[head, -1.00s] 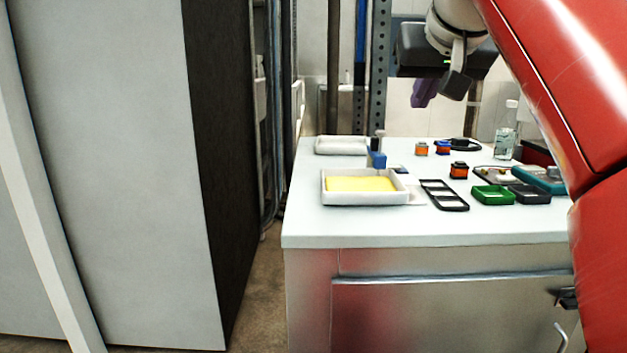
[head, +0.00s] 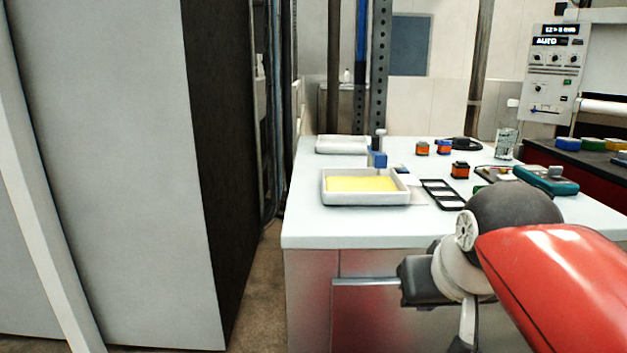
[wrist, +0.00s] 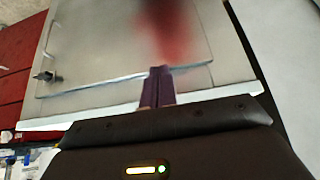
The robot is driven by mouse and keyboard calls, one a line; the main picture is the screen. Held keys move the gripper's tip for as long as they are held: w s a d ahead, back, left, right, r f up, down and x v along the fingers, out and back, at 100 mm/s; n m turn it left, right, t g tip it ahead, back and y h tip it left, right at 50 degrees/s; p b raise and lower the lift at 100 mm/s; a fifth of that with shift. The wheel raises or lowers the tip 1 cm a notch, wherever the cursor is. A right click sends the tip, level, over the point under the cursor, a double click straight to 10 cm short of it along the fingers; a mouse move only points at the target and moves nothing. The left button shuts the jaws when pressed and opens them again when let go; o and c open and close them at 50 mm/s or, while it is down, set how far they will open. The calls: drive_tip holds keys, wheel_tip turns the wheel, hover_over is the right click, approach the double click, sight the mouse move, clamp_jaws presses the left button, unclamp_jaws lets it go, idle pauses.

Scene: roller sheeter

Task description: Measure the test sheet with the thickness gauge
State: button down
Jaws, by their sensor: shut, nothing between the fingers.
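A flat yellow sheet (head: 362,184) lies in a white tray (head: 366,200) on the left part of the white table. A small blue device with a grey post (head: 377,158) stands at the tray's back right; I cannot tell whether it is the thickness gauge. A teal device (head: 547,180) lies at the table's right, partly behind my arm. My gripper's purple fingers (wrist: 158,86) are shut and empty in the wrist view, in front of the cabinet front (wrist: 110,40). In the head view the fingers are not visible.
A black slotted frame (head: 443,194), orange-and-black blocks (head: 460,170) and a glass bottle (head: 506,143) stand on the table (head: 310,225). A control panel (head: 553,70) is at the back right. A tall grey cabinet (head: 110,150) bounds the left.

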drive_tip(key=s+f+g, duration=0.1)
drive_tip(key=s+f, duration=0.6)
drive_tip(key=f, duration=0.6)
drive_tip(key=shift+s, duration=0.2)
drive_tip(key=c, duration=2.2)
unclamp_jaws()
